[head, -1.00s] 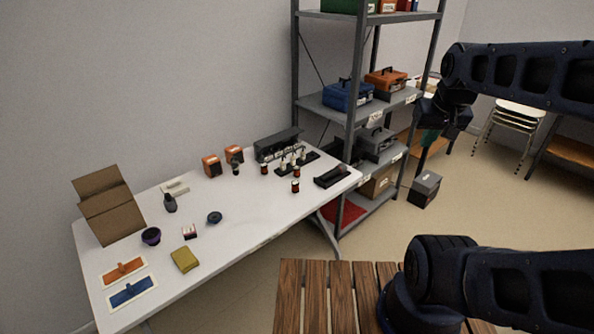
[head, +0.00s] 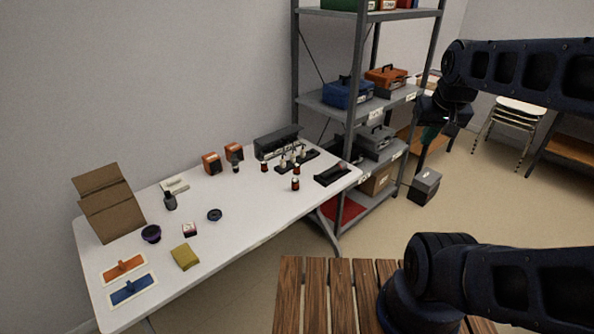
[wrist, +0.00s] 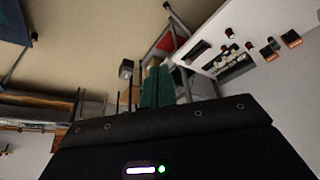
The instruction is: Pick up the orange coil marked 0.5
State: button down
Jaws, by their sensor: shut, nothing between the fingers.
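Several small dark-and-orange cylinders stand on the white table, and they look like coils. One coil (head: 295,184) is nearest the front, another coil (head: 264,167) is behind it to the left, and a third coil (head: 297,169) is by the black rack. Their markings are too small to read, so I cannot tell which is marked 0.5. My gripper (head: 430,133) hangs in front of the shelf unit, well right of the table and apart from it. In the wrist view its green fingers (wrist: 157,88) are together and empty, with the table at upper right.
The white table (head: 255,220) also holds a black rack (head: 305,163), a black tray (head: 331,174), two orange boxes (head: 211,163), a cardboard box (head: 107,205) and a yellow sponge (head: 185,257). A grey shelf unit (head: 355,60) stands at its right end. A slatted wooden surface (head: 315,295) is in front.

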dwell(0.3)
jog(key=c, duration=0.9)
grip_release()
jog(key=shift+c, duration=0.2)
